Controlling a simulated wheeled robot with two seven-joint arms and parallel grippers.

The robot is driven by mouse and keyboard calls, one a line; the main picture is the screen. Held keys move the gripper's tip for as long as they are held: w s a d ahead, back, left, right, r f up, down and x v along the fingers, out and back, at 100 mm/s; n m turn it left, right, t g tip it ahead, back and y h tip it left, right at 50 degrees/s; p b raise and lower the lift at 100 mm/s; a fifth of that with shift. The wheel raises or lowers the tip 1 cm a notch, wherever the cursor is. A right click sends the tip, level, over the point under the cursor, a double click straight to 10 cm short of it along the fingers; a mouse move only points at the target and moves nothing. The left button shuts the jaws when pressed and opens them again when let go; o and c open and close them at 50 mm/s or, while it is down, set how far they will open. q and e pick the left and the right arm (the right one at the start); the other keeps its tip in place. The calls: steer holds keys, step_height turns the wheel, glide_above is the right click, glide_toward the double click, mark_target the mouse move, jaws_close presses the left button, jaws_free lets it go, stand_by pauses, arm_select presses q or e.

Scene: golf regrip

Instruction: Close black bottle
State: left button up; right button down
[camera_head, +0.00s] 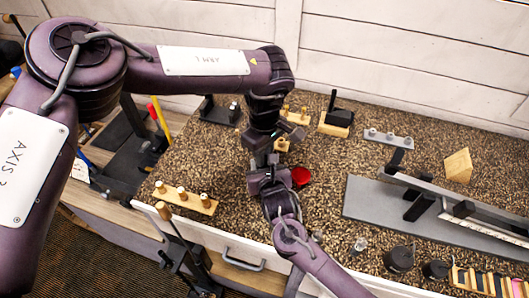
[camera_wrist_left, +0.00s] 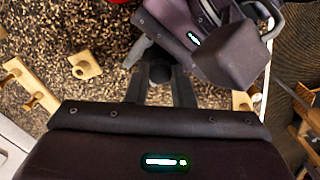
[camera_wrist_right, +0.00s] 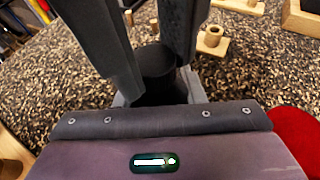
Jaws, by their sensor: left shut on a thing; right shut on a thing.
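My left gripper (camera_head: 262,138) and my right gripper (camera_head: 266,172) meet above the speckled worktop, close together. In the left wrist view, the left gripper (camera_wrist_left: 160,88) is shut on a small black round part, which looks like the cap (camera_wrist_left: 160,72). In the right wrist view, the right gripper (camera_wrist_right: 155,50) is shut around a dark cylinder, the black bottle (camera_wrist_right: 156,64). The two grippers hide most of the bottle in the head view, so I cannot tell whether the cap sits fully on it.
A red round thing (camera_head: 301,176) lies right beside the grippers. A wooden peg rack (camera_head: 184,198) is at the left front. A grey plate (camera_head: 372,203) carries a long rail at right. Black pots (camera_head: 398,259) stand near the front edge.

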arm_select(q)
steer(key=m, duration=0.6)
steer(key=o, duration=0.9)
steer(key=shift+r, duration=2.3)
steer(key=shift+c, duration=0.2)
